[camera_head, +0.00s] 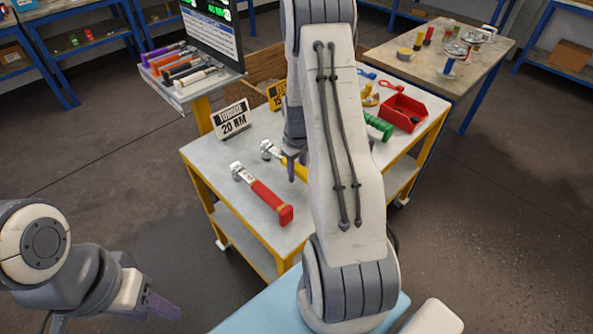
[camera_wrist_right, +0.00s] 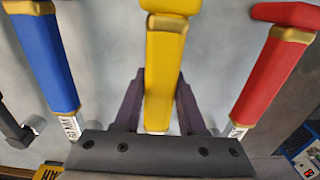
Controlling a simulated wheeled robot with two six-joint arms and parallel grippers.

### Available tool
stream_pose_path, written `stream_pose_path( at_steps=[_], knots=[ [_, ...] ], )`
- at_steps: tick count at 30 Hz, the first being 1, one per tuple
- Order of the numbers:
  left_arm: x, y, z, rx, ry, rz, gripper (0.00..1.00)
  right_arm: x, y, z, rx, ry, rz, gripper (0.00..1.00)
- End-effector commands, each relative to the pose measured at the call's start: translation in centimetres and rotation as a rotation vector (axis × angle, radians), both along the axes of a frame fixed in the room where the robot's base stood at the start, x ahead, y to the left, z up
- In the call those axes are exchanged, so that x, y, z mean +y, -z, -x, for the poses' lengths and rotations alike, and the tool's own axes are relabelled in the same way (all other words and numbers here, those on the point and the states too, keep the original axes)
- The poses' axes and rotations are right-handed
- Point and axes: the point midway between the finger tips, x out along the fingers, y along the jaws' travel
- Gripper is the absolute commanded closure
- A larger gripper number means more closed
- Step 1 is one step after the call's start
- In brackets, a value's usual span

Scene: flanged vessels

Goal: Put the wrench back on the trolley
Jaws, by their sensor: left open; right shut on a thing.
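A yellow-handled wrench (camera_head: 268,148) is at the top of the trolley (camera_head: 209,152), partly hidden behind my right arm in the head view. My right gripper (camera_head: 294,166) is shut on its yellow handle; in the right wrist view the handle (camera_wrist_right: 165,65) runs between the two dark fingers. I cannot tell whether it touches the trolley top. A red-handled wrench (camera_head: 268,200) lies on the trolley to its left, and shows in the wrist view (camera_wrist_right: 268,75). A blue-handled wrench (camera_wrist_right: 46,55) shows on the other side. My left gripper (camera_head: 165,306) is open and empty, off the trolley.
A "20 NM" sign (camera_head: 232,119) and a yellow sign (camera_head: 276,95) stand at the trolley's back. A green-handled tool (camera_head: 379,126) and a red bin (camera_head: 403,112) are at its right. A rack of several tools (camera_head: 180,72) sits under a screen (camera_head: 214,28). A workbench (camera_head: 440,65) stands behind.

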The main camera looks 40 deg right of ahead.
Motion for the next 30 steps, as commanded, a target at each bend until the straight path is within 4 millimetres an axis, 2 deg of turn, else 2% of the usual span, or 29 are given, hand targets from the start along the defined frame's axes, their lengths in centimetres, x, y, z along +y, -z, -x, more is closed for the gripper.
stream_pose_path(
  at_steps=[12, 13, 15, 16, 22, 23, 24, 25, 30],
  knots=[
    [0.0, 0.6, 0.0, 0.0, 0.0, 0.0, 0.5, -0.02, 0.88, -0.07, -0.002, 0.0, 0.001, 1.0],
    [0.0, 0.58, 0.0, 0.0, 0.0, 0.0, 0.5, -0.02, 0.86, -0.07, -0.002, 0.0, 0.001, 0.56],
    [0.0, 0.51, 0.0, 0.0, 0.0, 0.0, 0.5, -0.02, 0.79, -0.08, -0.002, 0.0, 0.001, 0.3],
    [0.0, 0.51, 0.0, 0.0, 0.0, 0.0, 0.5, -0.02, 0.8, -0.07, -0.002, 0.0, 0.001, 0.25],
    [0.0, 0.52, 0.0, 0.0, 0.0, 0.0, 0.5, 0.0, 0.83, -0.03, -0.001, 0.0, 0.0, 0.25],
    [0.0, 0.54, 0.0, 0.0, 0.0, 0.0, 0.5, 0.05, 0.92, 0.05, 0.001, 0.0, -0.001, 0.21],
    [0.0, 0.54, 0.0, 0.0, 0.0, 0.0, 0.5, 0.05, 0.93, 0.05, 0.002, 0.0, -0.001, 0.06],
    [0.0, 0.54, 0.0, 0.0, 0.0, 0.0, 0.5, 0.05, 0.92, 0.05, 0.001, 0.0, -0.001, 0.0],
    [0.0, 0.54, 0.0, 0.0, 0.0, 0.0, 0.5, 0.03, 0.9, 0.03, 0.001, 0.0, -0.001, 0.0]
  ],
)
